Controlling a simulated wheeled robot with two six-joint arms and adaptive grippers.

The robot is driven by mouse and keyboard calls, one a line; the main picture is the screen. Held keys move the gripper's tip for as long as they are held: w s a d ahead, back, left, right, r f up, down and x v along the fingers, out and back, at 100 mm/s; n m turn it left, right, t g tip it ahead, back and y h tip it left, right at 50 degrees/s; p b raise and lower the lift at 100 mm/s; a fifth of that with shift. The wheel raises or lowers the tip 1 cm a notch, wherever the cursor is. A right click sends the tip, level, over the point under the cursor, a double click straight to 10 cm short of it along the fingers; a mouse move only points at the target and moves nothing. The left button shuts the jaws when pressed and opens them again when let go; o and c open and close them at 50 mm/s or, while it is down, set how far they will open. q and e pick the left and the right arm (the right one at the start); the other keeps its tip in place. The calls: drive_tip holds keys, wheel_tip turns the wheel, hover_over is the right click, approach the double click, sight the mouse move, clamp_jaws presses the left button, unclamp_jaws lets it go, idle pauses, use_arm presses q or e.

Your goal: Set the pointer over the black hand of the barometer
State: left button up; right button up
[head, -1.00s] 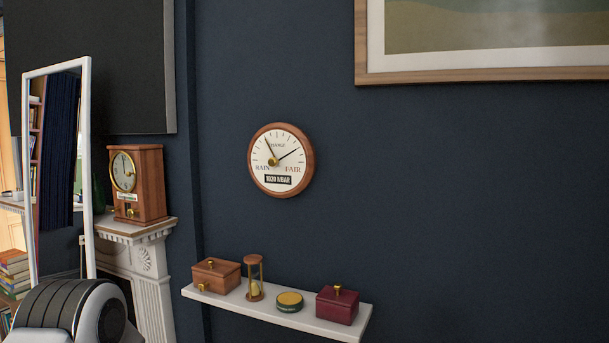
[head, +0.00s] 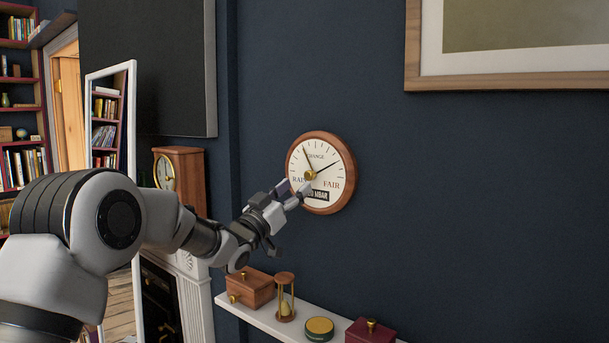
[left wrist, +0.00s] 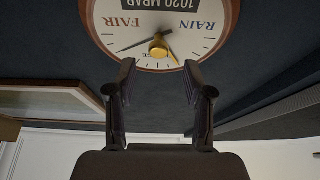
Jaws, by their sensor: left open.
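The round wooden barometer (head: 350,184) hangs on the dark wall in the head view. It has a white dial (head: 322,155), RAIN at left, FAIR at right, and a brass centre knob (head: 310,175). The black hand (head: 331,167) points up and right. The pointer (head: 306,156) points up and left; it looks gold in the left wrist view (left wrist: 174,57). There the dial appears upside down. My left gripper (head: 295,191) is open at the dial's lower left and covers part of the lettering. In the wrist view its fingers (left wrist: 159,78) are spread to either side of the knob (left wrist: 158,47), with nothing between them.
A white shelf (head: 262,316) below holds a wooden box (head: 251,289), an hourglass (head: 284,297), a round tin (head: 319,327) and a red box (head: 371,331). A mantel clock (head: 184,178) and a mirror stand left. A framed picture (head: 505,78) hangs upper right. The wall right of the barometer is clear.

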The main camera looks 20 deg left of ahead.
sight(308, 179)
use_arm(q)
drive_tip(key=x, duration=0.3)
drive_tip(key=p+x, duration=0.1)
drive_tip(key=shift+w+d+f, duration=0.15)
drive_tip(key=shift+d+f, duration=0.1)
drive_tip(key=shift+w+r, duration=0.15)
drive_tip(key=shift+w, duration=0.05)
drive_tip(key=shift+s+a+r, duration=0.1)
drive_tip(key=shift+s+a, duration=0.1)
drive_tip(key=shift+s, duration=0.05)
drive_tip(key=shift+w+d, duration=0.15)
drive_tip(key=shift+w, duration=0.05)
clamp_jaws()
